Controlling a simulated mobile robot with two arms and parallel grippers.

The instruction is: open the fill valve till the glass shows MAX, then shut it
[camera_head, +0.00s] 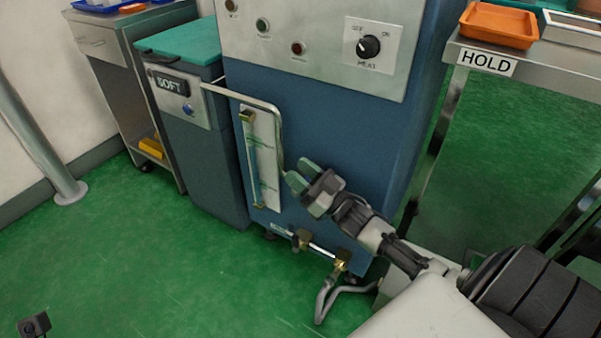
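The blue machine (340,150) stands in the middle. Its tall sight glass (264,165) is a narrow tube on a pale strip with brass fittings (247,116). Green marks show on the strip, but the level and lettering are too small to read. Brass valve fittings (302,238) and (342,262) sit on a pipe low on the front; which is the fill valve I cannot tell. My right gripper (297,173) is open, its two fingers apart and empty, in front of the panel just right of the glass, above the valves.
A control panel with a knob (369,46) is above. A SOFT cabinet (190,100) stands left, a HOLD table (487,62) right. A hose (322,300) hangs low. Green floor is clear at left.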

